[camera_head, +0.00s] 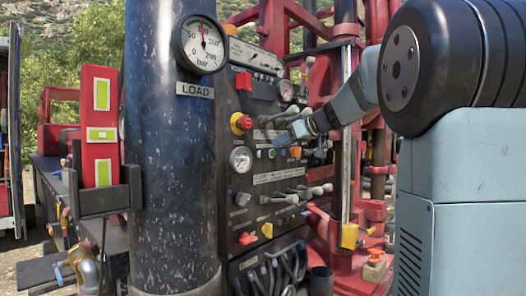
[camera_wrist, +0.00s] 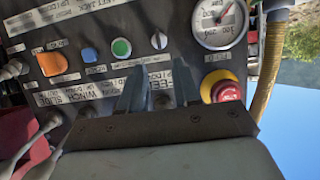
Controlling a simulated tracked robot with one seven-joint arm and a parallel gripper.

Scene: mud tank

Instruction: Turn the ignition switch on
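The black control panel (camera_head: 254,206) stands right of the dark column. In the wrist view its face fills the upper left, with labels upside down. A small silver-marked rotary knob (camera_wrist: 159,40) sits between the green button (camera_wrist: 121,47) and the gauge; it may be the ignition switch, but I can read no such label. An orange switch (camera_wrist: 53,64) and a blue button (camera_wrist: 89,55) are in the same row. My gripper (camera_head: 284,139) is in front of the panel. In the wrist view my gripper (camera_wrist: 160,68) is open and empty, fingers apart, tips below the knob.
A red emergency stop with yellow collar (camera_wrist: 225,90) is close right of my gripper. A round gauge (camera_wrist: 219,22) is above it. Several silver levers (camera_head: 291,194) stick out lower on the panel. The dark column (camera_head: 168,160) stands left, with a pressure gauge (camera_head: 201,44).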

